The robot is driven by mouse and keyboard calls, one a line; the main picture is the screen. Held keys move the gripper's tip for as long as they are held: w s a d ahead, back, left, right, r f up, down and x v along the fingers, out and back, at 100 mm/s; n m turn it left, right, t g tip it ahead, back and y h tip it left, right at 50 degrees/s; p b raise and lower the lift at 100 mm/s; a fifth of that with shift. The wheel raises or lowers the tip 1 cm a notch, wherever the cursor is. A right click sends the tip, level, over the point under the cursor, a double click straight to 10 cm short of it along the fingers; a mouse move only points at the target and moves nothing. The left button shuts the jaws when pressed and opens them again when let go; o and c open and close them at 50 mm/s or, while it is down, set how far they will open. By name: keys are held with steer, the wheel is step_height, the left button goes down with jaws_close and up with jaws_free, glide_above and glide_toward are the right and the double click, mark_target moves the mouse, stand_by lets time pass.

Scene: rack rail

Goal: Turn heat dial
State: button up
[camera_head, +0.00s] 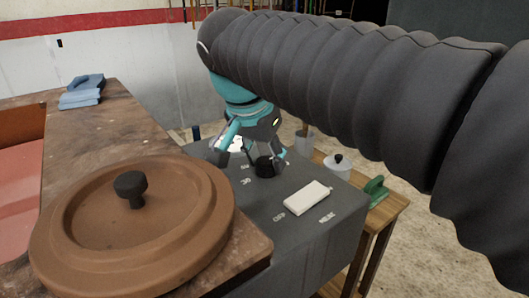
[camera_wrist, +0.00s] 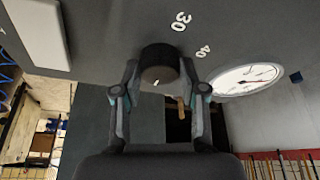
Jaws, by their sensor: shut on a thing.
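The heat dial (camera_head: 264,166) is a small black round knob on the top of a dark grey control box (camera_head: 330,214). In the wrist view the dial (camera_wrist: 159,66) sits between my fingers, with a small white mark on it. White numbers, including 30, are printed beside it. My gripper (camera_head: 255,160) reaches down over the box, and its two fingers are shut on the dial from both sides. It also shows in the wrist view (camera_wrist: 160,82). The dial's exact setting cannot be read.
A white rectangular switch (camera_head: 307,197) lies on the box near OFF lettering. A white gauge (camera_wrist: 245,79) is beside the dial. A brown round lid (camera_head: 85,228) with a black knob stands left. A small table (camera_head: 385,212) holds a white pot (camera_head: 338,164) and green object (camera_head: 376,187).

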steer(key=shift+f, duration=0.1)
stand_by(0.3)
steer(key=o, duration=1.1)
steer(key=v, duration=1.2)
steer(key=shift+w+a, duration=0.1)
steer(key=shift+w, duration=0.1)
